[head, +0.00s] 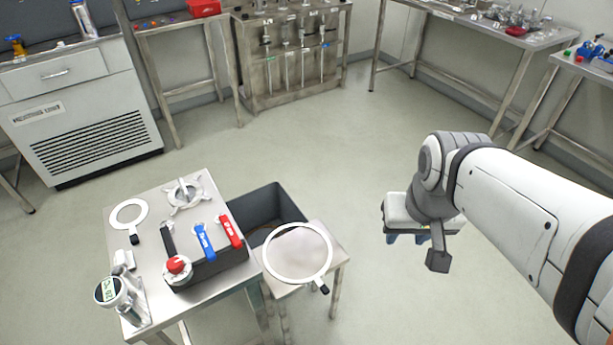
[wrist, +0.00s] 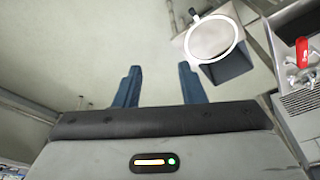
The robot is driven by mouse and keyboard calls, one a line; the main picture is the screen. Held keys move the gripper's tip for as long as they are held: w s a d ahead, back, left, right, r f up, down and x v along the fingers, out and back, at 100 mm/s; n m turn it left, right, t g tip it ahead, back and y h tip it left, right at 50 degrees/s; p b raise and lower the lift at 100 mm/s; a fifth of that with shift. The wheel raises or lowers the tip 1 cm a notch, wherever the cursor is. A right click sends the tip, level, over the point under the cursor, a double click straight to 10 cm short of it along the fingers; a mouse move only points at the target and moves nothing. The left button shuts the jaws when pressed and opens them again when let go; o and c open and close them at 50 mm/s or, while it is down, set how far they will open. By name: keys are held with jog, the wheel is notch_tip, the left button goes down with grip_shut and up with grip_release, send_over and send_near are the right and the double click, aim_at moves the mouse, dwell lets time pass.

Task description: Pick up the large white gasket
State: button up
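The large white gasket (head: 267,262) is a thin ring with a black tab. It lies on a small metal stand (head: 338,262), with the tab at the lower right in the head view. In the wrist view the gasket (wrist: 190,42) shows at the upper right, tab at its upper left, beyond the fingers. My gripper (head: 407,238) hangs over open floor to the right of the stand, apart from the gasket. In the wrist view my gripper (wrist: 158,87) has its two blue fingers wide apart with nothing between them.
A steel table (head: 160,196) left of the stand holds a smaller white ring (head: 117,222), a valve block with red and blue handles (head: 205,242) and a gauge (head: 110,290). A dark grey bin (head: 262,204) stands behind the stand. The floor around my gripper is clear.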

jog(key=shift+o, duration=0.4)
jog(key=shift+a, duration=0.25)
jog(key=shift+o, duration=0.6)
jog(key=w+a+f+n+b, duration=0.1)
jog(key=w+a+f+b, duration=0.1)
jog(key=f+b, duration=0.4)
jog(key=w+a+f+n+g+b, duration=0.1)
jog(key=w+f+b, duration=0.4)
jog(key=f, duration=0.8)
jog(key=shift+w+a+n+b, duration=0.25)
jog(key=shift+a+n+b, duration=0.55)
jog(key=shift+a+b, duration=0.25)
jog(key=n+g+b, duration=0.2)
jog(key=n+b, duration=0.1)
jog(key=b, duration=0.6)
send_over(324, 287)
jog(key=f, duration=1.9)
jog(key=shift+d+f, duration=0.2)
jog(key=shift+f, duration=0.05)
jog(key=f+b, duration=0.1)
jog(key=f, duration=0.2)
jog(key=f+b, duration=0.1)
jog(key=f, duration=0.1)
jog(key=shift+a+f, duration=0.2)
jog(key=shift+f, duration=0.2)
jog(key=shift+c, duration=0.3)
grip_shut()
